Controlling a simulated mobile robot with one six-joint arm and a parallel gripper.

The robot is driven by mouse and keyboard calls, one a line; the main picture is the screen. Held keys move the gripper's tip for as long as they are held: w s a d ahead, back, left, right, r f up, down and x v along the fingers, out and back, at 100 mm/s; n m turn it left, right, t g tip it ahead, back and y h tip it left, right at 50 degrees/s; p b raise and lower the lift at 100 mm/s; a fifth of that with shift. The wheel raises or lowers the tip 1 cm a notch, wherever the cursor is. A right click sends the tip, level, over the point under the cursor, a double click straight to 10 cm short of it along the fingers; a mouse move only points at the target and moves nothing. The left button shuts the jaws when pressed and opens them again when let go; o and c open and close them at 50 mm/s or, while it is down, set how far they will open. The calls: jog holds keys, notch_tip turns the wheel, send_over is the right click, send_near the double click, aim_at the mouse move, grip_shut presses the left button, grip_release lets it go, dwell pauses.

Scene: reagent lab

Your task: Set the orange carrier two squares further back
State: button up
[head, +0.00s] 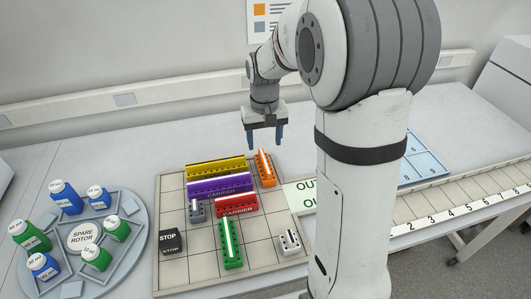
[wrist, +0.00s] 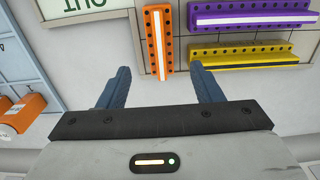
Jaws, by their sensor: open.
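The orange carrier (head: 265,168) lies lengthwise front to back near the back right corner of the squared board (head: 277,207). It has a white strip along its top and dark holes along its sides. My gripper (head: 264,143) hangs above the board with its fingers pointing down, open and empty. In the wrist view the orange carrier (wrist: 164,42) lies ahead of the gap between my blue fingertips (wrist: 160,72). The fingers do not appear to touch it; their exact height above it is hard to tell.
A yellow carrier (head: 216,168), purple carrier (head: 220,187) and red carrier (head: 237,206) lie crosswise left of the orange one. The OUT plate (head: 303,195) adjoins the board's right side.

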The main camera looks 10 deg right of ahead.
jog(key=s+r+t, duration=0.1)
jog(key=s+r, duration=0.2)
jog(key=s, duration=0.7)
jog(key=s+r+t, duration=0.2)
jog(key=s+r, duration=0.1)
jog(key=s, duration=0.8)
jog(key=shift+s+d, duration=0.2)
jog(key=shift+s, duration=0.05)
